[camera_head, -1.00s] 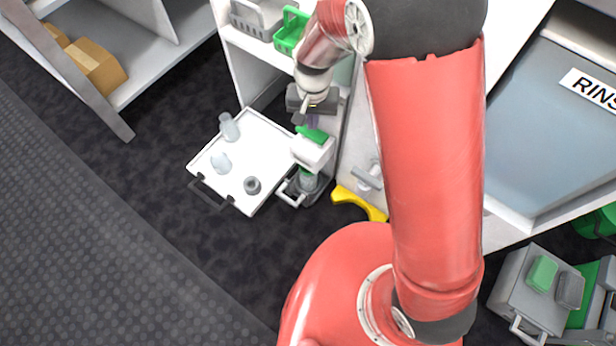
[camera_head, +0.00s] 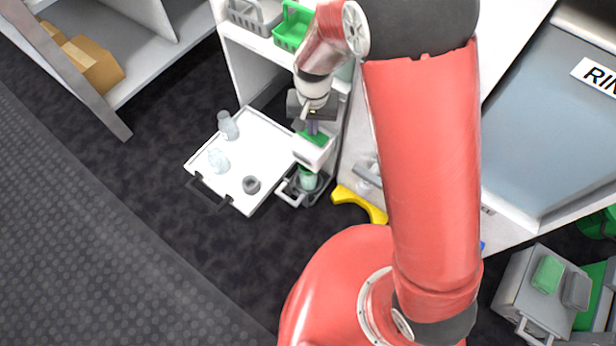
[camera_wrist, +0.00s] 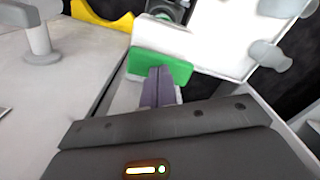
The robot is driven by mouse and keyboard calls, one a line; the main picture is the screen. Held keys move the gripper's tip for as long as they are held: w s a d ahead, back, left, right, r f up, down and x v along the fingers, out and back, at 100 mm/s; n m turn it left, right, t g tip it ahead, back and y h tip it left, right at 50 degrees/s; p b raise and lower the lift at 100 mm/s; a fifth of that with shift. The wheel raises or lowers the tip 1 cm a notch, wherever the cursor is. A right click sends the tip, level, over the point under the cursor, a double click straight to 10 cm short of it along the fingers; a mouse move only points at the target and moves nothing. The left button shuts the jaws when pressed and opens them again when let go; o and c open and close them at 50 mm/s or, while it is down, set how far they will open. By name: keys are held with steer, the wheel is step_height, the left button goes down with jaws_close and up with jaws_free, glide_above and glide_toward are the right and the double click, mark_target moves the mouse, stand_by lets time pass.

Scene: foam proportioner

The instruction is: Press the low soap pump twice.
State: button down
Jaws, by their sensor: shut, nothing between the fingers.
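The low soap pump is a white block (camera_head: 313,154) with a green press pad (camera_head: 311,139) on top, mounted at the side of the shelf unit. A small jar with a greenish look (camera_head: 308,179) stands under it in a dark holder. My gripper (camera_head: 313,130) points down over the pad, its purple fingers shut together and empty. In the wrist view, the fingertips (camera_wrist: 159,72) overlap the middle of the green pad (camera_wrist: 180,66) and seem to touch it. The exact contact line is hidden by the fingers.
A white tray (camera_head: 222,187) with a glass (camera_head: 228,124), a clear vessel (camera_head: 218,160) and a grey ring (camera_head: 251,185) is left of the pump. A yellow bracket (camera_head: 360,203) is low right. Grey (camera_head: 249,14) and green (camera_head: 291,27) baskets sit on the shelf above.

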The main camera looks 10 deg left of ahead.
steer(key=shift+f, duration=0.4)
steer(key=shift+r, duration=0.1)
steer(key=shift+r+p, duration=1.55)
steer(key=shift+r, duration=0.5)
steer(key=shift+f, duration=0.15)
steer(key=shift+f+b, duration=1.4)
steer(key=shift+f, duration=0.55)
steer(key=shift+r, duration=0.1)
steer(key=shift+r+p, duration=1.55)
steer(key=shift+r, duration=0.45)
